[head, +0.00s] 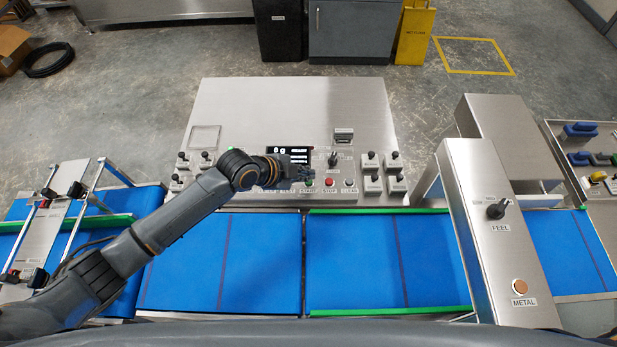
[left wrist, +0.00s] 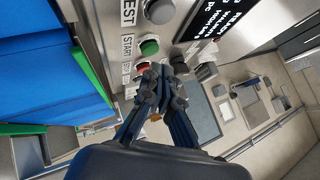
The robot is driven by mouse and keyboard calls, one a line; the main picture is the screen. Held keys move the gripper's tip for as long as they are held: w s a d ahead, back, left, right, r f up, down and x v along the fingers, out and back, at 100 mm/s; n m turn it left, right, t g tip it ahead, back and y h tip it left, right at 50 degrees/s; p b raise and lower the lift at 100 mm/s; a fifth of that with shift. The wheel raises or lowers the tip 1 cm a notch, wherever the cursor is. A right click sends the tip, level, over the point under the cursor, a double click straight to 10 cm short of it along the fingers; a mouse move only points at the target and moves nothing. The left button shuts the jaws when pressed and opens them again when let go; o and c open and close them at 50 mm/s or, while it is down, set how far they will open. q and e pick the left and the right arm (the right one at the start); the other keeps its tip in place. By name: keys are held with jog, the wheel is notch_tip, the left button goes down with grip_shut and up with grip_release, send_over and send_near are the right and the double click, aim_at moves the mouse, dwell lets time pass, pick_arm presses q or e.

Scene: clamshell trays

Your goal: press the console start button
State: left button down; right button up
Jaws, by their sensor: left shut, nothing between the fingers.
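The console (head: 240,110) is a steel panel beyond the blue belt. Its green START button (head: 310,182) shows just in front of my left gripper (head: 302,172). In the left wrist view the green button (left wrist: 149,46) sits beside the START label (left wrist: 127,46), with a clear gap in the picture to the fingertips. My left gripper (left wrist: 160,76) is shut and empty, its tips overlapping the edge of the red button (left wrist: 142,68). I cannot tell how high the tips are above the panel. My right gripper is not in view.
The red STOP button (head: 330,182) and a pale CLEAR button (head: 349,182) stand right of START. A black knob (head: 333,160) and a dark display (head: 292,153) lie behind. A grey TEST button (left wrist: 160,10) neighbours START. Blue belts (head: 262,262) run in front.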

aim_at(306, 183)
pick_arm(q)
notch_tip(306, 183, up, 5)
jog(key=p, duration=0.4)
dwell(0.3)
dwell(0.7)
